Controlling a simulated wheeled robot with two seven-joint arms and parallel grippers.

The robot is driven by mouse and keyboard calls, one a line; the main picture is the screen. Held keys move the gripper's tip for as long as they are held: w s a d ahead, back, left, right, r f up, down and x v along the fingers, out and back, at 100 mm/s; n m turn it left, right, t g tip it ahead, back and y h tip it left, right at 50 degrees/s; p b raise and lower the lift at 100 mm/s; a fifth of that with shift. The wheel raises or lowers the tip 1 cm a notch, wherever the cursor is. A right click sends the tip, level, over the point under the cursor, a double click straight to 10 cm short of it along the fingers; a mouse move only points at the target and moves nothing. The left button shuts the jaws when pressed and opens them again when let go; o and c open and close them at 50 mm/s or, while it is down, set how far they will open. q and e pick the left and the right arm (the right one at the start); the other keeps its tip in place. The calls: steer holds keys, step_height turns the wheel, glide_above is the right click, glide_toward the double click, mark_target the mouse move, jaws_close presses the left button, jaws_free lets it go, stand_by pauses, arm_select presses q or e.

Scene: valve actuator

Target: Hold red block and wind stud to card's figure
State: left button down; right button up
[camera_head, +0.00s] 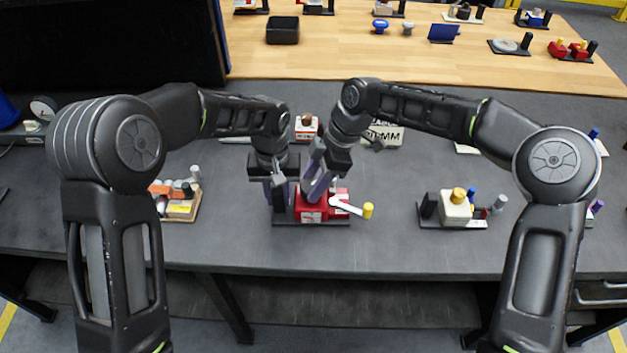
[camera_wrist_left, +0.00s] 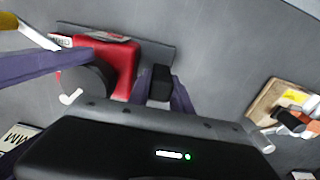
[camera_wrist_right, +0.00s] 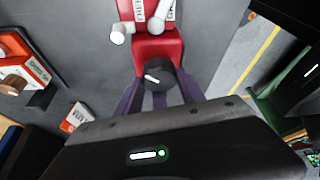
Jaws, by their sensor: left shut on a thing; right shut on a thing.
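The red block (camera_head: 312,214) sits on a dark base plate (camera_head: 285,222) near the table's front middle. My left gripper (camera_head: 278,198) points down and is shut on the black post (camera_wrist_left: 160,84) beside the red block. My right gripper (camera_head: 316,190) leans in from above, shut on the round black stud (camera_wrist_right: 156,76), which carries a white mark. A white lever (camera_head: 345,205) with a yellow end (camera_head: 368,210) sticks out to the right. The white card (camera_head: 384,134) stands behind; its text ends in "MM", and the arm hides part of it.
A unit with a white block (camera_head: 456,208) stands to the right. A wooden tray (camera_head: 182,210) of small parts lies to the left. An orange-and-white unit (camera_head: 305,128) stands behind the grippers. The front strip of grey table is clear. My two grippers are close together.

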arm_select(q)
steer(key=shift+s+a+f, duration=0.1)
steer(key=shift+s+f, duration=0.1)
steer(key=shift+f, duration=0.1)
arm_select(e)
steer(key=m+t, duration=0.2)
steer(key=m, duration=0.3)
steer(key=shift+s, duration=0.15)
arm_select(q)
steer(key=shift+a, duration=0.1)
arm_select(e)
steer(key=shift+a+r+m+t, duration=0.1)
steer(key=shift+m+t, duration=0.35)
steer(key=shift+m, duration=0.7)
steer(key=shift+a+m+t, duration=0.1)
steer(key=shift+m+t, duration=0.35)
steer(key=shift+m, duration=0.7)
arm_select(q)
steer(key=shift+w, duration=0.1)
arm_select(e)
steer(key=shift+h, duration=0.3)
steer(key=o, duration=1)
steer(key=shift+d, duration=0.1)
steer(key=o, duration=0.4)
steer(key=shift+s, duration=0.1)
steer(key=v, duration=1.2)
steer(key=shift+d, duration=0.1)
